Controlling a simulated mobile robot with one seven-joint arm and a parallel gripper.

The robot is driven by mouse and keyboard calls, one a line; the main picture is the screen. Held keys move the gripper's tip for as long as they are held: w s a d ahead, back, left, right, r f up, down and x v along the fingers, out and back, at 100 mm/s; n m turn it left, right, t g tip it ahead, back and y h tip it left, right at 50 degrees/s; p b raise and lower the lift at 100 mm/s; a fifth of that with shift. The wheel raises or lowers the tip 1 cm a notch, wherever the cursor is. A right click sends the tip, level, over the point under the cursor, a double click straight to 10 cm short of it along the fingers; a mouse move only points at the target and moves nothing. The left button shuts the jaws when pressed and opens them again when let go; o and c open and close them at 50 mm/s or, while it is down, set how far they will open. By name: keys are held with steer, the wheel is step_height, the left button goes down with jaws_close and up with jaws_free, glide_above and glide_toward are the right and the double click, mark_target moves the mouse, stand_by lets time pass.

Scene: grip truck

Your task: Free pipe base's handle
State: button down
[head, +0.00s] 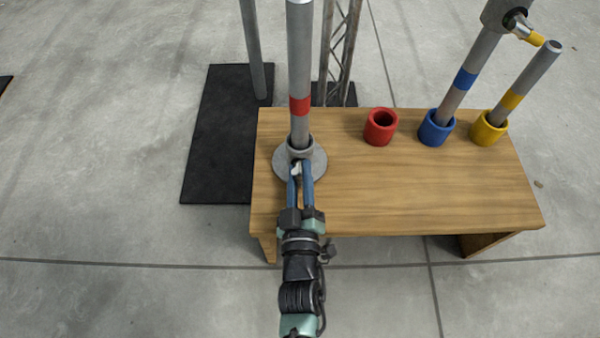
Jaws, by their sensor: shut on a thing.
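The pipe base (316,163) is a round grey metal plate with a short collar (300,148) at the left end of the wooden bench. A grey pipe with a red band (299,106) stands upright in the collar. My gripper (300,172) is at the front of the collar, its blue fingers close together and shut on the handle (296,168), a small light metal part. The fingers hide most of the handle, so its exact position cannot be told.
On the wooden bench (420,200) stand an empty red cup (381,128), a blue cup (436,130) and a yellow cup (488,130), the last two holding leaning pipes. A black mat (220,140) and a truss (340,45) are behind. The bench's front right is clear.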

steer(key=shift+n, duration=0.4)
steer(key=c, duration=0.7)
jaws_free()
steer(key=shift+s, duration=0.1)
steer(key=shift+s+p, duration=2.7)
steer(key=shift+s, duration=3.7)
